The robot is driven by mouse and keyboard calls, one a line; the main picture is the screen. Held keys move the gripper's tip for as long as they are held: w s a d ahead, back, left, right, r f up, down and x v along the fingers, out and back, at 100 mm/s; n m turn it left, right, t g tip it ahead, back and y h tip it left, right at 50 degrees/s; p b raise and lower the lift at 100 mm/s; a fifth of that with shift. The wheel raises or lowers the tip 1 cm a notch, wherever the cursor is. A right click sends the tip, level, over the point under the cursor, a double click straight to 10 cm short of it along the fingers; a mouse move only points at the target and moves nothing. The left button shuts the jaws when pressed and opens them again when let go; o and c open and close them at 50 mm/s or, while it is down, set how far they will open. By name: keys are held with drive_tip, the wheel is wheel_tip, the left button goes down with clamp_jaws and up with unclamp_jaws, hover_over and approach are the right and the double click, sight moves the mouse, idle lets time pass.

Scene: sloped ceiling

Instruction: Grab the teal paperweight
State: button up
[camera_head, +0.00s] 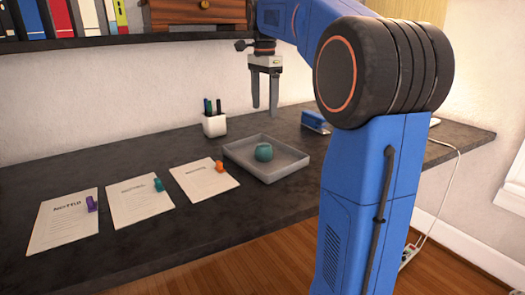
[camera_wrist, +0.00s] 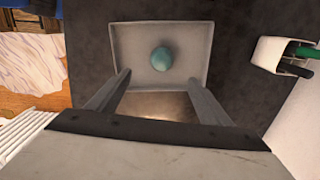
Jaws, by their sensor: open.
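The teal paperweight (camera_head: 264,152) is a small rounded lump lying in a shallow grey tray (camera_head: 286,170) on the dark desk. In the wrist view the teal paperweight (camera_wrist: 162,58) sits near the middle of the grey tray (camera_wrist: 204,40), beyond my fingertips. My gripper (camera_head: 264,106) points down with its two fingers apart and nothing between them. It hangs above the desk, higher than the tray and apart from the paperweight. In the wrist view my gripper (camera_wrist: 163,82) shows both fingers spread wide, with the paperweight in line with the gap.
A white pen cup (camera_head: 215,125) stands behind the tray, left of my gripper. Three paper sheets with coloured clips, the nearest one (camera_head: 204,180) beside the tray, lie to the left. A blue stapler-like object (camera_head: 315,121) lies right of the tray. A bookshelf (camera_head: 100,41) hangs above.

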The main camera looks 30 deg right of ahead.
sight(264, 144)
wheel_tip(264, 144, down, 10)
drive_tip(key=shift+f, duration=0.2)
drive_tip(key=shift+w+d+f, duration=0.1)
drive_tip(key=shift+w+f, duration=0.05)
drive_tip(key=shift+f, duration=1.2)
drive_tip(key=shift+w+f, duration=0.1)
drive_tip(key=shift+f, duration=1.25)
drive_tip(key=shift+c, duration=0.6)
drive_tip(key=c, duration=1.3)
